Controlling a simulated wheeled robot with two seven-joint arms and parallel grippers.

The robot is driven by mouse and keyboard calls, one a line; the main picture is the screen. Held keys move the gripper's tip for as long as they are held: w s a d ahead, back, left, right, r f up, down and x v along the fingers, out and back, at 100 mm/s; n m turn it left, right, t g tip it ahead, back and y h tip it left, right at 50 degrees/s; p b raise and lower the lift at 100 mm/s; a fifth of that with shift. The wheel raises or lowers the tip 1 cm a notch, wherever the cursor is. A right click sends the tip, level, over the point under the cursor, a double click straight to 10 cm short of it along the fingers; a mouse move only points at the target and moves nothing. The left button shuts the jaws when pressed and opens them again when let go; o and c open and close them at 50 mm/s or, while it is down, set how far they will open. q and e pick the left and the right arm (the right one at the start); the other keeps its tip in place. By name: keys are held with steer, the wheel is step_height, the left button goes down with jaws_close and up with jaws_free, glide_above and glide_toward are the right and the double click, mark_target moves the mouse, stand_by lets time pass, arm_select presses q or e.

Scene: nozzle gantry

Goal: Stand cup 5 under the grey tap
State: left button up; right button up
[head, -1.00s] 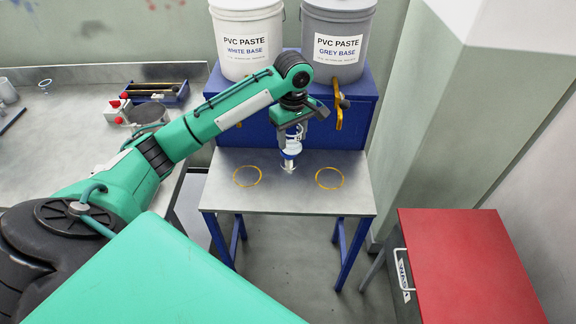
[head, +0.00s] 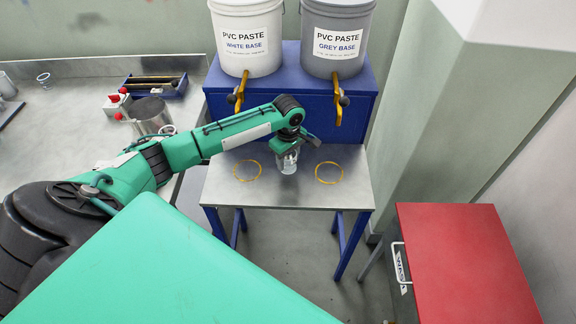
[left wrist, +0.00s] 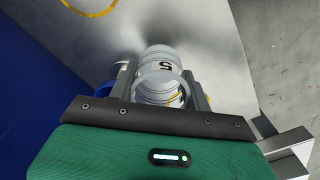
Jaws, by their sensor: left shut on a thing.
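Cup 5 (left wrist: 162,82) is a clear cup with a black 5 on its side, seen between my fingers in the left wrist view. My left gripper (left wrist: 160,95) is shut on it. In the head view the cup (head: 287,162) hangs below my left gripper (head: 290,147), over the steel stand between the two yellow rings. I cannot tell whether its base touches the stand. The grey tap (head: 338,100) is the yellow spout under the grey paste bucket (head: 337,38), above the right-hand ring (head: 329,173). My right gripper is out of view.
The white bucket (head: 247,40) has its own yellow tap (head: 239,92) above the left-hand ring (head: 247,171). The blue cabinet (head: 290,78) stands behind the steel stand (head: 225,195). A red-topped box (head: 465,255) is at right, a workbench (head: 70,130) at left.

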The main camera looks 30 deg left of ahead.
mark_target(288, 167)
arm_select(q)
steer(key=shift+f, duration=2.2)
steer(key=shift+s, duration=0.1)
steer(key=o, duration=1)
steer(key=shift+f, duration=0.1)
steer(key=shift+c, duration=0.2)
